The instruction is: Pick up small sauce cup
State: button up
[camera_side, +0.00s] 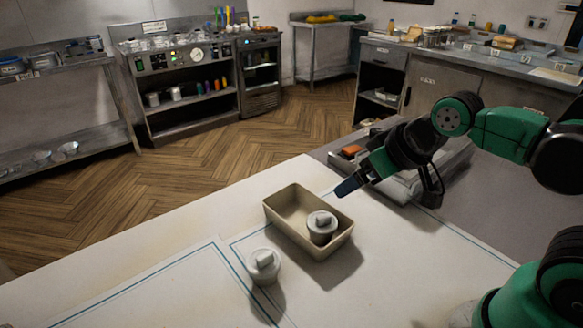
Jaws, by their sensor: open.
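A small lidded white sauce cup (322,228) stands in the right part of a beige rectangular tray (283,226). A second similar white cup (263,266) stands on the white table in front of the tray, to its left. The picture does not show which of the two is meant. My gripper (347,188) is above and behind the tray's right end, with its dark fingers pointing down-left. It is open and apart from both cups. The gap between the fingers is hard to make out from this side.
The white table (180,240) with blue line markings is clear to the left and front. Grey equipment with an orange item (351,150) lies behind my gripper. Steel shelves, a range (190,80) and a counter (450,75) stand farther back.

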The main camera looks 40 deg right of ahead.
jog(key=shift+o, duration=1.1)
